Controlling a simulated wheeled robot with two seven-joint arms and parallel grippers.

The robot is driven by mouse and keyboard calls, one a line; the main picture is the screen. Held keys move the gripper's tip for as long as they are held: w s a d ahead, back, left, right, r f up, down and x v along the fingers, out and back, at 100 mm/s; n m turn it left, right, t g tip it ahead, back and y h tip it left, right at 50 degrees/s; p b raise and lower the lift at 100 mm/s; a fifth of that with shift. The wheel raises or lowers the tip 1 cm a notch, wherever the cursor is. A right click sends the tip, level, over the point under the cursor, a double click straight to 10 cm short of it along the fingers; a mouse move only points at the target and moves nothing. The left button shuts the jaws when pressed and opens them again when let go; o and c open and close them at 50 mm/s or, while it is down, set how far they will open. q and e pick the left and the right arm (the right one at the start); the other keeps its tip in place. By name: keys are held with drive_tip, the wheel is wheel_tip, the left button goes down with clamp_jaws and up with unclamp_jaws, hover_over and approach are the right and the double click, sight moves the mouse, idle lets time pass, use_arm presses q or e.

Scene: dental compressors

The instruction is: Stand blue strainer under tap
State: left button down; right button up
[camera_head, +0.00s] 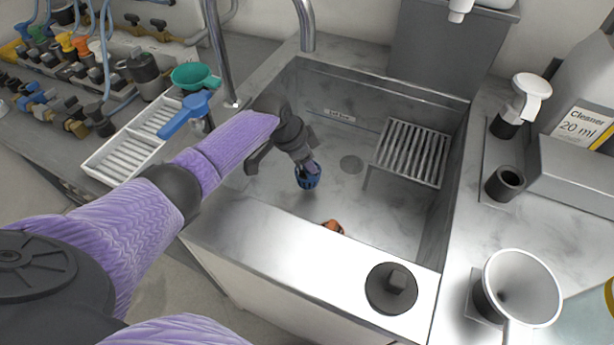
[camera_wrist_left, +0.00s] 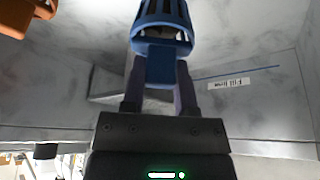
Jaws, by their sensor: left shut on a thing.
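The blue strainer (camera_head: 308,180) is a small slotted cup, hanging inside the sink basin left of the drain. My left gripper (camera_head: 304,164) is shut on it. In the left wrist view the fingers (camera_wrist_left: 160,85) grip a blue tab below the strainer's slotted body (camera_wrist_left: 163,22). I cannot tell whether the strainer touches the basin floor. The tap (camera_head: 306,28) is a metal pipe whose spout end hangs over the back left of the sink; its upper bend is out of view. My right gripper is not in view.
The basin holds a slotted rack (camera_head: 413,150) at right and an orange object (camera_head: 333,226) near the front wall, partly hidden. A black round piece (camera_head: 391,289) sits on the front rim. A white tray (camera_head: 112,160) and a green funnel-like cup (camera_head: 195,77) stand left.

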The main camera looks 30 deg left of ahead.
sight(304, 168)
use_arm(q)
wheel_tip(304, 168, down, 4)
drive_tip(key=shift+f+b, duration=0.1)
drive_tip(key=shift+b, duration=0.75)
drive_tip(key=shift+r, duration=0.25)
drive_tip(key=shift+f, duration=0.2)
drive_tip(key=c, duration=0.7)
unclamp_jaws()
drive_tip(key=o, duration=0.3)
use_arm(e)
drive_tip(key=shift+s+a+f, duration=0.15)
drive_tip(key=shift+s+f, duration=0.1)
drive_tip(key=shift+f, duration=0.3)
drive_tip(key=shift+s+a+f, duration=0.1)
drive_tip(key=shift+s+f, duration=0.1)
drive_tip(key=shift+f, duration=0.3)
use_arm(q)
drive_tip(key=shift+r, duration=0.1)
drive_tip(key=shift+r+p, duration=0.35)
drive_tip(key=shift+p+v, duration=3.2)
drive_tip(key=shift+v, duration=2.6)
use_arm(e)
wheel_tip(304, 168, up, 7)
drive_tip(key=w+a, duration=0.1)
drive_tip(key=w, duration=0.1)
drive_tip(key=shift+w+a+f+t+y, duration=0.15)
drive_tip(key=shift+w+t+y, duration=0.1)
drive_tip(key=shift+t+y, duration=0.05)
